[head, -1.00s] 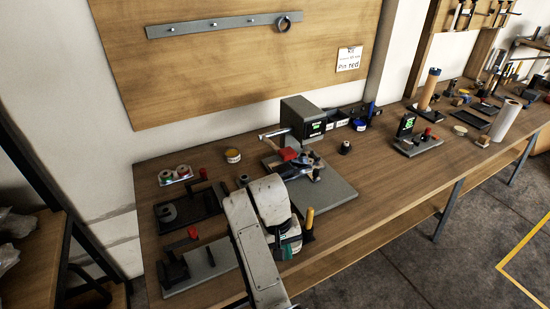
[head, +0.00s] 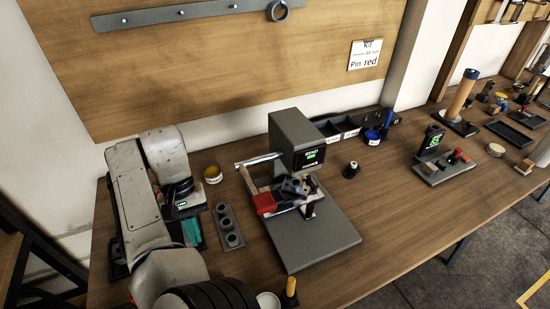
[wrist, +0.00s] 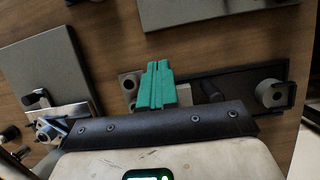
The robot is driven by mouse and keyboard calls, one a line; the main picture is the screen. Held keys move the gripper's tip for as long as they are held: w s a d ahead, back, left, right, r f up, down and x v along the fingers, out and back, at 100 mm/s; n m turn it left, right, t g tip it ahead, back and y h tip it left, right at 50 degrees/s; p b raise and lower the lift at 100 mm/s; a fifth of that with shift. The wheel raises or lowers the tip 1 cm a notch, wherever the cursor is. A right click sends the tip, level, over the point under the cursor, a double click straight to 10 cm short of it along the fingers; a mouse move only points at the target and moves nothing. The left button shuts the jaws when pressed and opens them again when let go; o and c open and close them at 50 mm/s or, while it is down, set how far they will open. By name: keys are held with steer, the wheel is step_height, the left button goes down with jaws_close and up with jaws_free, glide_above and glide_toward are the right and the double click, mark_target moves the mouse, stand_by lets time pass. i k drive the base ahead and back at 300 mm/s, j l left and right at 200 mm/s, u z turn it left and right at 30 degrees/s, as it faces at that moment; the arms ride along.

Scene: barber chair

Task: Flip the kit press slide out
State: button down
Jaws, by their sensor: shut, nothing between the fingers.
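The kit press (head: 296,140) is a dark grey box with a small green-lit screen, on a grey base plate (head: 318,240). Under its head is a pale frame holding dark parts, with a red block (head: 263,203) at its front left; I cannot tell how far the slide is out. In the wrist view, part of the press plate (wrist: 60,70) shows at the left. My gripper (head: 192,232) is left of the press, partly hidden by my arm. Its teal fingers (wrist: 158,85) are shut and empty, over the holed block and the black tray.
A grey block with holes (head: 228,226) lies between my gripper and the press. A black tray (wrist: 235,88) with a ring-shaped part is beneath my gripper. Dark bins (head: 340,130) are behind the press.

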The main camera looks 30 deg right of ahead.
mark_target(286, 202)
steer(key=i+l, duration=0.25)
steer(key=l, duration=0.15)
steer(key=i+l, duration=0.25)
steer(key=l, duration=0.15)
steer(key=i+l, duration=0.25)
steer(key=l, duration=0.15)
